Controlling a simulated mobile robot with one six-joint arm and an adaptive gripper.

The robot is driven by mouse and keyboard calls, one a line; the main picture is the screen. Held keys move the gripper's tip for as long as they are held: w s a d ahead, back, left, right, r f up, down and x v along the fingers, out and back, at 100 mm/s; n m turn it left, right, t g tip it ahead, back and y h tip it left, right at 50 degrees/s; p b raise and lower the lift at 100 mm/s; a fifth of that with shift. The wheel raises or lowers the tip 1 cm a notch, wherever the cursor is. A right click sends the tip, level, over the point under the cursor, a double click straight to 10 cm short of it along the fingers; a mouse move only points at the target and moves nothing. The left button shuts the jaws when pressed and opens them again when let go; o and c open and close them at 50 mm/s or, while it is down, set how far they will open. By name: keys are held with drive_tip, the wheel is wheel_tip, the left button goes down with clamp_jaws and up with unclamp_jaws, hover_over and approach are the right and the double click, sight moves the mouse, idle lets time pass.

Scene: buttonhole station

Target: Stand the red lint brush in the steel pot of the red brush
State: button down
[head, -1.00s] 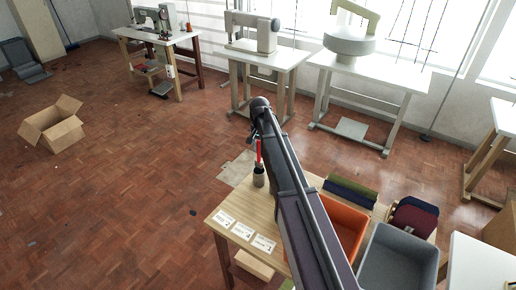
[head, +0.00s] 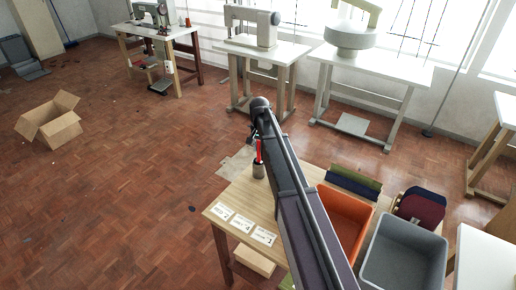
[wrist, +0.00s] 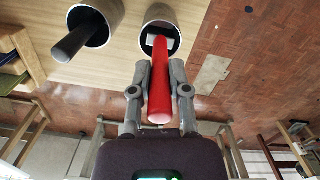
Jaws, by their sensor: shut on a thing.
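The red lint brush (wrist: 159,95) is gripped between the two fingers of my gripper (wrist: 161,72). In the wrist view its far end overlaps the mouth of a steel pot (wrist: 170,14), with a pale piece showing inside the dark opening. I cannot tell how deep it sits. In the head view the brush (head: 259,150) is upright, directly above or in the pot (head: 259,171) at the table's far left corner. My arm hides part of the gripper there. A second steel pot (wrist: 108,12) holding a dark-handled brush (wrist: 77,42) stands beside it in the wrist view.
White cards (head: 242,225) lie along the wooden table's (head: 228,196) left edge. An orange bin (head: 345,213), a grey bin (head: 402,255) and rolled cloth (head: 354,181) are to the right. Sewing tables stand behind. Open floor lies left, with a cardboard box (head: 50,120).

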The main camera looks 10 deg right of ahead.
drive_tip(key=shift+f+b, duration=0.45)
drive_tip(key=shift+f, duration=0.2)
drive_tip(key=c, duration=0.5)
unclamp_jaws()
idle(0.5)
drive_tip(key=shift+s, duration=0.15)
drive_tip(key=s+n, duration=0.2)
drive_tip(key=s, duration=0.7)
drive_tip(key=s+r+n+p, duration=0.1)
drive_tip(key=s+n, duration=0.1)
drive_tip(key=s, duration=0.7)
drive_tip(key=s+r+n+p, duration=0.1)
drive_tip(key=s+n, duration=0.1)
drive_tip(key=s, duration=0.7)
drive_tip(key=shift+s+t, duration=0.3)
drive_tip(key=shift+s, duration=0.1)
